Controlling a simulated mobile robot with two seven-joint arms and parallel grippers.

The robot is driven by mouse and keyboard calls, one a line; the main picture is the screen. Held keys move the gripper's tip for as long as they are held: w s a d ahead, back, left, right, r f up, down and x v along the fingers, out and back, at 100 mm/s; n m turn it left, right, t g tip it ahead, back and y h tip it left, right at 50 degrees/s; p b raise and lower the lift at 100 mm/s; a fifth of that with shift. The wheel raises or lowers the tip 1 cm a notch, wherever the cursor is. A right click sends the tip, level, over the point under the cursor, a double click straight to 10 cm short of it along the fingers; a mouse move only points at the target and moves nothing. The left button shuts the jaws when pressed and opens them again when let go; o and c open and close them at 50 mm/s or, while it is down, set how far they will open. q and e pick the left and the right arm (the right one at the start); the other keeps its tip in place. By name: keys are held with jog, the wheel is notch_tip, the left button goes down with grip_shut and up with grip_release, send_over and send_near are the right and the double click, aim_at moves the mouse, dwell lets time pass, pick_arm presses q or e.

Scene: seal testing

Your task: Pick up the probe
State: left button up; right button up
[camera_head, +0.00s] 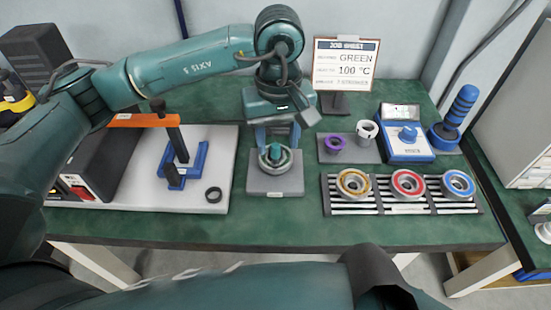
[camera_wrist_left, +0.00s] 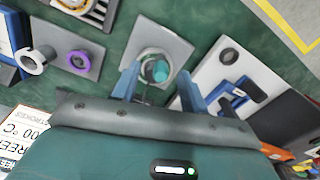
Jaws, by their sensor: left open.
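No part is labelled as the probe, and I cannot tell for certain which one it is. A blue ribbed handle (camera_head: 462,105) stands upright in a blue base at the right. Left of it is a blue meter-like box (camera_head: 405,148) with a small screen and a blue knob. My left gripper (camera_head: 278,138) is open and points down over a green-ringed bearing (camera_head: 275,158) on a grey plate (camera_head: 275,188). In the left wrist view, a teal round part (camera_wrist_left: 160,70) sits at the bearing's centre, between the spread fingers. Nothing is visibly held. My right gripper is not in view.
A rack (camera_head: 335,205) holds gold, red and blue ringed bearings. A black heater with an orange bar (camera_head: 140,120) is at left. The job sheet (camera_head: 345,65) reads GREEN, 100 °C.

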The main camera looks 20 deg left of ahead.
aim_at(275, 145)
pick_arm(q)
jog(key=shift+w+a+f+p, duration=0.1)
jog(key=shift+a+f+p, duration=0.1)
jog(key=shift+f, duration=1.2)
jog(key=shift+w+a+f+p, duration=0.1)
jog(key=shift+f+p, duration=0.1)
jog(key=shift+f, duration=1.15)
jog(key=shift+c, duration=0.3)
grip_shut()
